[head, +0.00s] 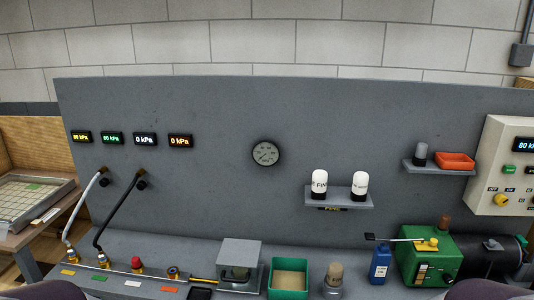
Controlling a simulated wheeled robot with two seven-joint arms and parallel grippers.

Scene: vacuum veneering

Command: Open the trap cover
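A box-like unit with a flat grey top plate (240,252) stands on the bench at the lower middle. Something dark and rounded shows under the plate. It looks like the trap with its cover on, but no label confirms this. The plate lies level over the unit. A small jar with a brownish top (334,275) stands further right, and I cannot tell whether it is part of a trap. Neither of my grippers is in view. Only rounded dark parts of my arms show at the bottom left and right edges.
A green open bin (289,278) stands right of the plate-topped unit. A blue bottle (380,264) and a green pump (428,258) stand further right. Two hoses, one grey and one black (118,212), rise at left to the grey back panel (230,180). A shelf (338,197) holds two white bottles.

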